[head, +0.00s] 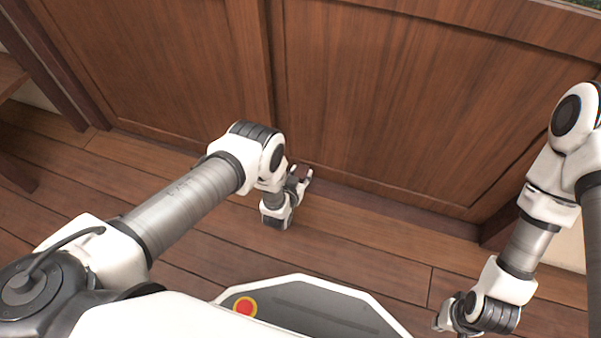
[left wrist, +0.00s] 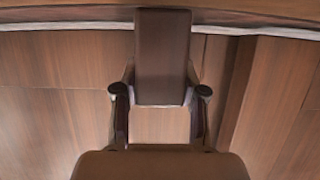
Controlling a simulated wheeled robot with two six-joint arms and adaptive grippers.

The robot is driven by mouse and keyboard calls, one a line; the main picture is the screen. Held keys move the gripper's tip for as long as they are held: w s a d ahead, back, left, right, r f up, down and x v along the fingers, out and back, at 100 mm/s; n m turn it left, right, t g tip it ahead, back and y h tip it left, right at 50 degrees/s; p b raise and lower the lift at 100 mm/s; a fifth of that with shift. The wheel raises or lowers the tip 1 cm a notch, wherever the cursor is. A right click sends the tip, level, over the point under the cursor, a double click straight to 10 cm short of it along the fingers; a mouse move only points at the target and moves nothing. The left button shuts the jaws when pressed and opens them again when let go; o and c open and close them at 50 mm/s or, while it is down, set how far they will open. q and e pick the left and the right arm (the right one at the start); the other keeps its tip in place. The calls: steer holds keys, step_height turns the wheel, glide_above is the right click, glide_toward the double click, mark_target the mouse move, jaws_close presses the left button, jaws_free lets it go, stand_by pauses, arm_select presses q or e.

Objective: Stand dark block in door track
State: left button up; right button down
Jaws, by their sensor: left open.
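The dark block (left wrist: 163,55) shows in the left wrist view as a dark brown upright rectangle, with a lighter brown face below it between my fingers. My left gripper (left wrist: 161,95) is open, one finger on each side of the block's near end. I cannot tell whether the fingers touch it. In the head view my left gripper (head: 300,178) is low by the foot of the wooden door (head: 390,100), and I cannot make out the block there. A pale strip (left wrist: 75,24) runs behind the block, partly hidden. My right gripper (head: 443,322) is low at the lower right, its jaws unclear.
Brown wooden door panels fill the back, with a vertical frame edge (head: 270,70) just behind my left gripper. A dark post (head: 45,60) and wooden furniture (head: 12,75) stand at the left. The plank floor (head: 370,245) between my grippers is clear.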

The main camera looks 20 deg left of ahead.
arm_select(q)
steer(key=o, duration=0.3)
steer(key=shift+o, duration=0.2)
steer(key=shift+r, duration=0.25)
steer(key=s+a+r+g+p, duration=0.2)
steer(key=s+r+g, duration=0.35)
steer(key=s, duration=0.65)
steer(key=s+a+r+g+p, duration=0.2)
steer(key=s+a+r+g, duration=0.15)
steer(key=s+r, duration=0.6)
steer(key=s+a+r+g+p, duration=0.25)
steer(key=s+g, duration=0.25)
steer(key=s, duration=0.9)
step_height(320, 180, up, 42)
steer(key=p, duration=4.1)
steer(key=shift+d+f+n, duration=0.2)
steer(key=shift+d+n, duration=0.1)
steer(key=shift+n, duration=0.1)
